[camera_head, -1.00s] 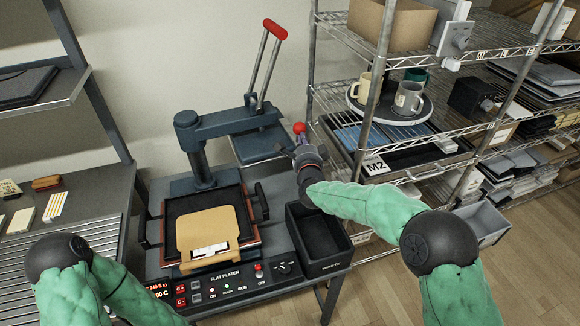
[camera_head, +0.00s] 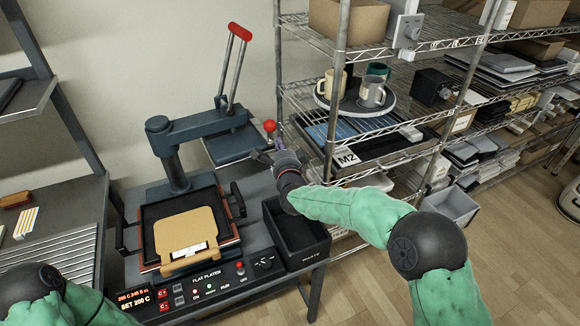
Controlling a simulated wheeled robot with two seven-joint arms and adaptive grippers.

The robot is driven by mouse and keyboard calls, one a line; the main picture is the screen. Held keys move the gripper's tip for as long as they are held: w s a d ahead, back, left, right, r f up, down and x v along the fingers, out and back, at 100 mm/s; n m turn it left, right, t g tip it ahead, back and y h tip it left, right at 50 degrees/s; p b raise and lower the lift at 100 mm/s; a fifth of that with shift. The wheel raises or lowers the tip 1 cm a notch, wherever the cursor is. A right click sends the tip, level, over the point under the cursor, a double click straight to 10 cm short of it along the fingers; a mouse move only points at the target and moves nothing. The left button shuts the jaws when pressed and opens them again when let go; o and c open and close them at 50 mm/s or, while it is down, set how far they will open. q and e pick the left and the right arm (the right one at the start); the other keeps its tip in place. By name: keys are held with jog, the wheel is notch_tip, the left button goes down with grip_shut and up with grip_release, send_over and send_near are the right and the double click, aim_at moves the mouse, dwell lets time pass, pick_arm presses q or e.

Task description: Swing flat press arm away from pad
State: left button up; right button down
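The flat press (camera_head: 170,165) stands on the bench. Its arm (camera_head: 210,127) reaches right from the post, with the upper plate (camera_head: 228,148) hanging behind and right of the pad (camera_head: 172,208), not over it. A red-and-grey lever (camera_head: 236,60) stands up from the arm. A red ball knob (camera_head: 270,126) is at the plate's right side. A tan sheet (camera_head: 187,233) lies on the pad. My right gripper (camera_head: 264,148) is just below the knob, its fingers seemingly spread; contact is unclear. My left gripper is out of view; only that arm shows at lower left.
A dark open bin (camera_head: 297,236) stands right of the press, under my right forearm. A wire shelf (camera_head: 360,135) with mugs (camera_head: 371,91) and a tray marked M2 rises close on the right. Another rack (camera_head: 70,235) is at left.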

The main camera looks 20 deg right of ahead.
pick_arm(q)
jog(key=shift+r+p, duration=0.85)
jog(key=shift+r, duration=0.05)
pick_arm(e)
jog(key=s, duration=0.8)
jog(key=shift+s+a, duration=0.15)
jog(key=shift+a, duration=0.05)
jog(key=shift+f, duration=0.15)
